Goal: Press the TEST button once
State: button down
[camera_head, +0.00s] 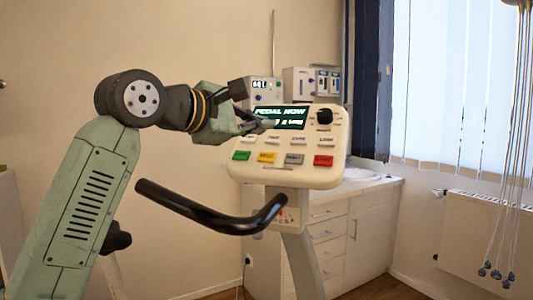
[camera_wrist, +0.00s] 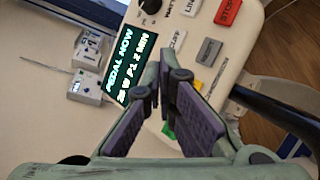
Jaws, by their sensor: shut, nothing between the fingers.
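A cream console (camera_head: 283,178) carries a screen reading "PEDAL NOW", a black knob (camera_head: 324,116), a row of white buttons (camera_head: 298,141) and a lower row of green (camera_head: 241,155), yellow (camera_head: 266,157), grey (camera_head: 294,159) and red (camera_head: 323,161) buttons. The red one reads STOP (camera_wrist: 228,11) in the wrist view. I cannot make out which button reads TEST. My gripper (camera_head: 266,124) is shut and empty, its tips in front of the lower screen (camera_wrist: 124,68) in the head view. Its fingers (camera_wrist: 160,70) hide part of the buttons in the wrist view; contact cannot be told.
A black handlebar (camera_head: 215,217) curves in front of the console, below my arm. White cabinets (camera_head: 335,245) and boxy devices (camera_head: 299,84) stand behind. A radiator (camera_head: 490,235) and hanging cords (camera_head: 510,150) are at the right.

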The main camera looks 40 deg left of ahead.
jog(key=s+d+r+p, duration=0.1)
jog(key=s+r+p, duration=0.2)
jog(key=s+r, duration=0.1)
jog(key=shift+r+p, duration=0.3)
jog(key=shift+r, duration=0.4)
jog(key=shift+d, duration=0.2)
dwell(0.6)
